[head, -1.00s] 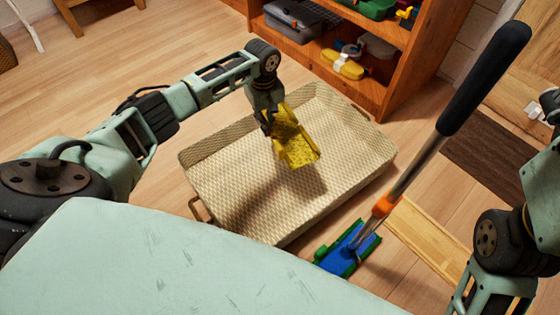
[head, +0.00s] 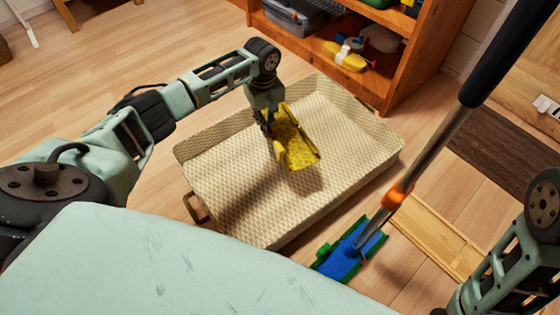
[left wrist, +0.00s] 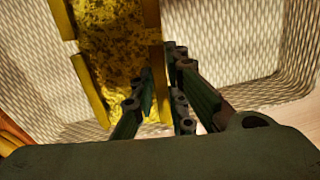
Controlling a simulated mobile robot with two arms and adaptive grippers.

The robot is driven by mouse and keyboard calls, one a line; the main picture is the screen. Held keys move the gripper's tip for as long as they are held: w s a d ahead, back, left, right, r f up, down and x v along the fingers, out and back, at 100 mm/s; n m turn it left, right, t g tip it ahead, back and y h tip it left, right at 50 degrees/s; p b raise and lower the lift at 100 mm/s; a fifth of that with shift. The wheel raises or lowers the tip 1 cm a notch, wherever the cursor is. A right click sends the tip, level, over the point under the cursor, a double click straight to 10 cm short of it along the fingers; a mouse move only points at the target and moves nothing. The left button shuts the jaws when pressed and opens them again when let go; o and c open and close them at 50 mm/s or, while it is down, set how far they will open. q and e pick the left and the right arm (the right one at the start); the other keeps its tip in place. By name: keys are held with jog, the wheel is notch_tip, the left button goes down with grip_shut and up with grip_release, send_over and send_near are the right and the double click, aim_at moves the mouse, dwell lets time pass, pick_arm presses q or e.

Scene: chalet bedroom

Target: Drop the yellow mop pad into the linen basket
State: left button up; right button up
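The yellow mop pad (head: 295,143), with raised edge flaps, hangs tilted over the inside of the woven, cream-coloured linen basket (head: 225,190).
A mop with a black handle (head: 500,50) and a blue-green head (head: 350,250) stands right of the basket. A wooden shelf (head: 385,85) with bins and a yellow item is behind. A wooden frame (head: 435,238) and dark mat (head: 510,150) lie on the right floor.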

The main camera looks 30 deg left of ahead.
pick_arm(q)
jog(key=o, duration=0.4)
jog(key=shift+o, duration=0.2)
notch_tip(320, 180, up, 12)
dwell(0.4)
dwell(0.3)
